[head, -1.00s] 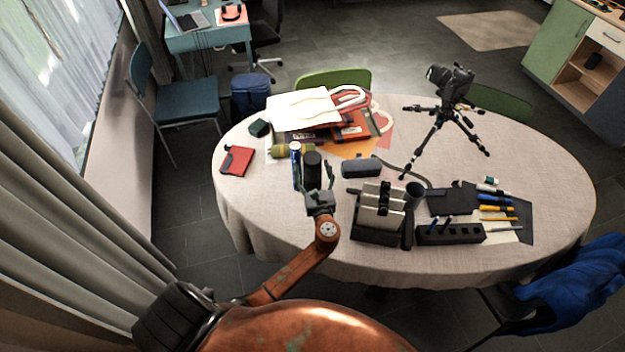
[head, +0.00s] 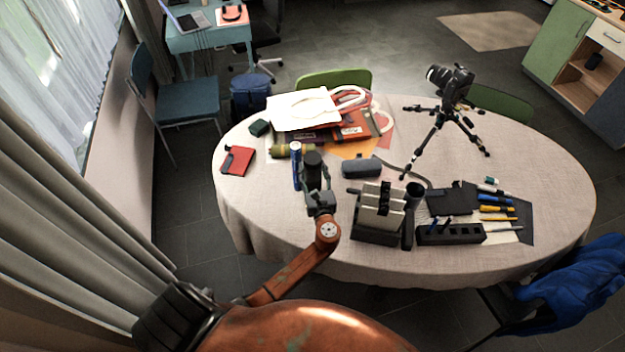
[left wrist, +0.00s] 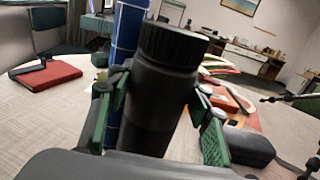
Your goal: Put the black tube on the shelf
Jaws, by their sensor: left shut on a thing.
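The black tube (head: 313,172) stands upright near the left front of the table. My left gripper (head: 318,197) is shut on it, with one finger on each side. In the left wrist view the tube (left wrist: 160,100), with a ridged cap, fills the middle between the green-padded fingers (left wrist: 160,122). Its lower end is hidden, so I cannot tell whether it touches the table. An open wooden shelf (head: 582,82) is in the green cabinet at the far right, with a small dark object on it. My right gripper is not in view.
A blue cylinder (head: 296,165) stands close beside the tube. A grey case (head: 361,167), a black-based organizer (head: 378,232) and a camera on a tripod (head: 447,100) are to the right. A red notebook (head: 238,160) lies left. Bare tablecloth (head: 265,205) lies at the front left.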

